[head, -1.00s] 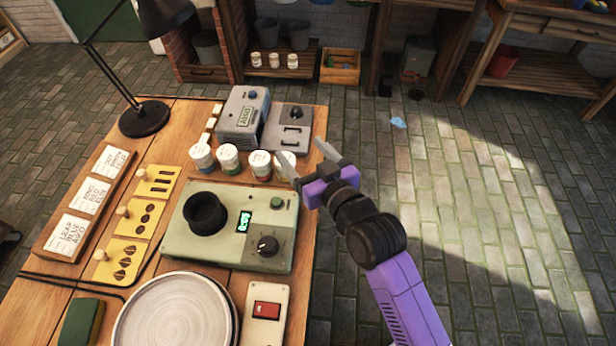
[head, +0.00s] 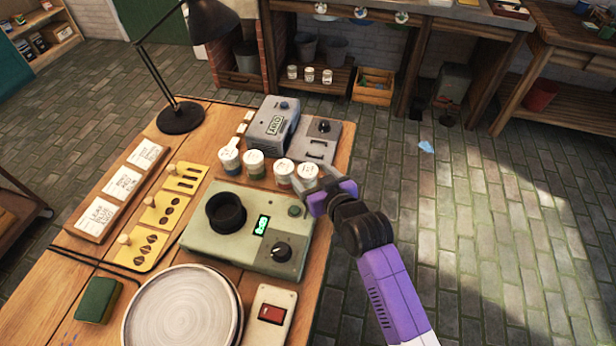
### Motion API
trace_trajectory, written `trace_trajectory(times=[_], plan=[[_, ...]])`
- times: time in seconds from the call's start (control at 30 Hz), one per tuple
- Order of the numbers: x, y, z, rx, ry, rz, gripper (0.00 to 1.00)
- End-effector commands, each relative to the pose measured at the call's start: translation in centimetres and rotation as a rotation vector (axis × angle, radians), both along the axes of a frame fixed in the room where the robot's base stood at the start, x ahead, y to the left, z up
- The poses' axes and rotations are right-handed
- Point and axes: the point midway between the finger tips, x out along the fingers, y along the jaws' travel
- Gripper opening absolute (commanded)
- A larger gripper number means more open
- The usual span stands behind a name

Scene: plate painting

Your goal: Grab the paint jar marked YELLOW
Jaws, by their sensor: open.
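Several white-lidded paint jars stand in a row on the wooden table, behind the green scale-like device. The leftmost jar (head: 229,161) has a bluish band, the second jar (head: 254,164) a greenish one, and the third jar (head: 283,172) a reddish one. The rightmost jar (head: 306,172) is partly hidden by my gripper, and its colour does not show clearly. The lid markings are too small to read, so I cannot tell which says YELLOW. My gripper (head: 312,179) is open, its fingers at the rightmost jar; I cannot tell whether they touch it.
The green device (head: 205,243) with a black cup and knob stands just in front of the jars. Grey machines (head: 270,128) stand behind them. A black lamp (head: 180,117), yellow stencil plates (head: 160,210) and a round plate (head: 185,310) are also on the table.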

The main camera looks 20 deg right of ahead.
Motion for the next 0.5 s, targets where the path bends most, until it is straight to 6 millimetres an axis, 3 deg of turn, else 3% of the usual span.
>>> trace_trajectory(times=[0.3,0.5], plan=[[0.43,0.02,-0.2,0.0,0.0,0.0,0.72],[0.41,0.01,-0.2,0.0,0.0,0.0,0.33]])
